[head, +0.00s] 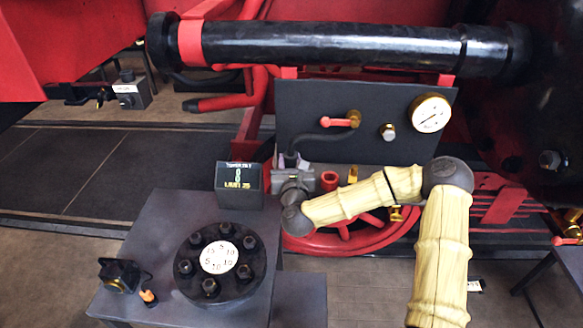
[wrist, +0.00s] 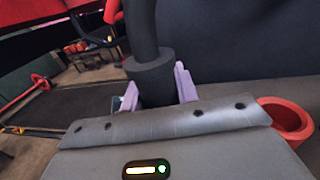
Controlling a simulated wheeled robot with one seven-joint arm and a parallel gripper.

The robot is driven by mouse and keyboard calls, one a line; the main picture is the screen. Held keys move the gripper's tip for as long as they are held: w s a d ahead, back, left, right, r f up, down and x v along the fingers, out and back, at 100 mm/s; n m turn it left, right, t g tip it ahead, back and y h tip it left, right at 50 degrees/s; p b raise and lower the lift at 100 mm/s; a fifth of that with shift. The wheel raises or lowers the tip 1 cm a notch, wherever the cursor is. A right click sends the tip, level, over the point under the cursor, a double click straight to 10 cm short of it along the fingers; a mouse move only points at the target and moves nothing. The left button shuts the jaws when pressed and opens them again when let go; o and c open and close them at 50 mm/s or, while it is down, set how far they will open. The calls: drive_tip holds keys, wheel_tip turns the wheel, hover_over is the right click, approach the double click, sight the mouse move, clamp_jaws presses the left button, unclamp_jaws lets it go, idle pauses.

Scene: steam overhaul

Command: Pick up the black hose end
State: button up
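The black hose end (wrist: 152,80) stands upright in the wrist view, a thick dark collar with a thinner hose rising from it. My gripper (wrist: 160,92) has one pale lilac finger on each side of the collar. Both fingers look close against it, so the gripper appears shut on the hose end. The collar's lower part is hidden behind my gripper's body. In the head view my gripper (head: 291,162) is in front of the dark panel's lower left corner, and the black hose (head: 325,137) runs from the panel to it.
The dark panel (head: 380,100) carries a red-handled valve (head: 343,121) and a gauge (head: 430,113). A red ring-shaped part (head: 329,181) is right of my gripper. A small display box (head: 239,185) and a round bolted flange (head: 219,262) stand on the grey bench (head: 150,225).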

drive_tip(key=shift+a, duration=0.15)
clamp_jaws()
drive_tip(key=shift+s, duration=0.1)
drive_tip(key=shift+r, duration=0.15)
wheel_tip(320, 180, up, 10)
drive_tip(key=b, duration=0.2)
drive_tip(key=shift+b, duration=0.4)
drive_tip(key=shift+w, duration=0.2)
drive_tip(key=shift+s, duration=0.25)
drive_tip(key=shift+w, duration=0.1)
